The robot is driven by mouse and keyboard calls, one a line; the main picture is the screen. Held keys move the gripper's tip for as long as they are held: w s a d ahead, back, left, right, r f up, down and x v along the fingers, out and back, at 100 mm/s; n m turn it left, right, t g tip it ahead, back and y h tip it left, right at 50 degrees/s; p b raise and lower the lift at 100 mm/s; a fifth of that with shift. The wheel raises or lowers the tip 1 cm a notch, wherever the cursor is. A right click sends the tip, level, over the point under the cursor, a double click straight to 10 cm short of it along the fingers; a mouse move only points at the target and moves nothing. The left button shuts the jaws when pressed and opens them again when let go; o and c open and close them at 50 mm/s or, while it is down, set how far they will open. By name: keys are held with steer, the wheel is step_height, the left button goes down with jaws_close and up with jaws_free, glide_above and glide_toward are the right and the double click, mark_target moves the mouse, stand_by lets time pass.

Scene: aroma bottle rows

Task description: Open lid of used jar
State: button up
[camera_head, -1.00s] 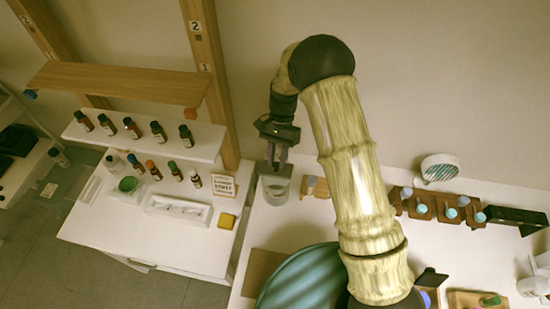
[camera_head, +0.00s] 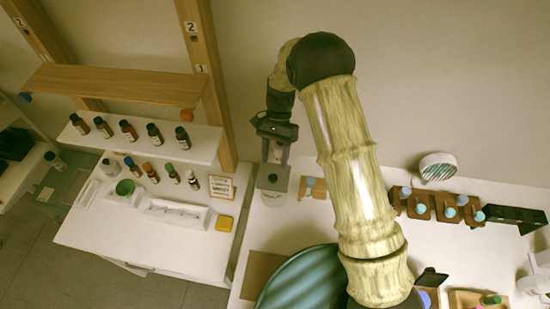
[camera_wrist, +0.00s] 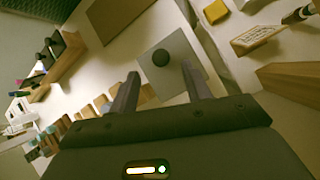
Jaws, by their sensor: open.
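The used jar's square grey lid (camera_head: 273,176) shows at the back left of the white table in the head view. The exact height of the tips above the lid is hard to tell. The jar's body is mostly hidden under the lid.
A wooden rack (camera_head: 410,206) with blue-capped bottles stands to the right. The left table holds several bottles, a card (camera_head: 221,188), a white tray (camera_head: 175,211) and a yellow block (camera_head: 225,223). A wooden post (camera_head: 212,90) rises left of the jar.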

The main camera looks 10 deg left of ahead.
step_height(320, 180, up, 9)
steer(key=b, duration=0.3)
steer(key=shift+f, duration=0.15)
steer(key=shift+d, duration=0.15)
steer(key=s+d+f+n+t+b, duration=0.2)
steer(key=s+d+t, duration=0.2)
steer(key=d, duration=0.7)
steer(key=s+d+f+n+t+b, duration=0.1)
steer(key=s+d+t, duration=0.4)
steer(key=d, duration=0.6)
steer(key=shift+s+d+f+n+b, duration=0.25)
steer(key=shift+s+f+n+b, duration=0.1)
steer(key=shift+s+n+b, duration=0.7)
steer(key=shift+w, duration=0.1)
step_height(320, 180, up, 8)
steer(key=n+g+p, duration=0.3)
steer(key=n, duration=0.6)
glide_above(273, 178)
steer(key=shift+r+m, duration=0.1)
steer(key=shift+m, duration=0.15)
